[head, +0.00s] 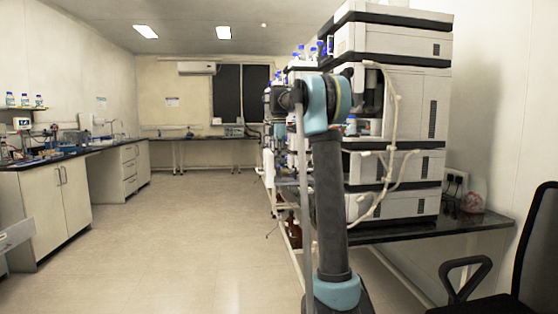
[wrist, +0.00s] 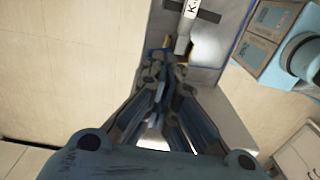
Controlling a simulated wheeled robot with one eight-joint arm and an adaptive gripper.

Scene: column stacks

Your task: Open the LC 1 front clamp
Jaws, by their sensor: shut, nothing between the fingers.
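A tall stack of white and dark grey instrument modules (head: 400,165) stands on a dark bench at the right in the head view. I cannot tell whether it is LC 1, and no front clamp can be made out on it. My arm stands in front of its left side and hides part of it. In the wrist view my gripper (wrist: 168,62) is shut and empty. Its fingertips are close to the lower end of a pale rod-like part with a white label (wrist: 188,12) crossed by a dark bar. I cannot tell whether they touch.
Pale tubing (head: 390,120) hangs down the front of the stack. Blue-capped bottles (head: 307,52) stand on top of units behind my arm. A black chair (head: 535,250) is at the lower right. The tiled floor (head: 190,235) to the left is clear.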

